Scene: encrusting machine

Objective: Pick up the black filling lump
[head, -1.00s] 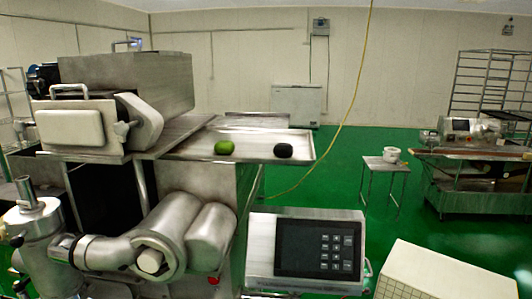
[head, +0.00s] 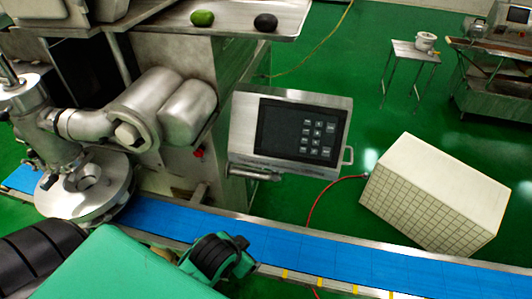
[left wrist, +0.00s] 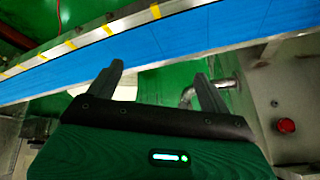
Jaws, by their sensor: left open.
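The black filling lump (head: 265,22) is a small dark oval on the steel tray (head: 240,36) at the top of the head view. A green lump (head: 202,18) lies to its left on the same tray, apart from it. In the left wrist view my left gripper (left wrist: 160,84) is open, with two dark fingers spread and nothing between them. It is near the blue conveyor belt, well away from the black lump, which that view does not show. My green left arm is low in the head view; its fingertips cannot be made out there. My right gripper is not in view.
The blue conveyor belt (head: 290,257) crosses below the machine. A control panel (head: 290,133) juts out below the tray, beside steel cylinders (head: 187,110) and a round nozzle head (head: 84,188). A white box (head: 437,190) stands on the green floor at right.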

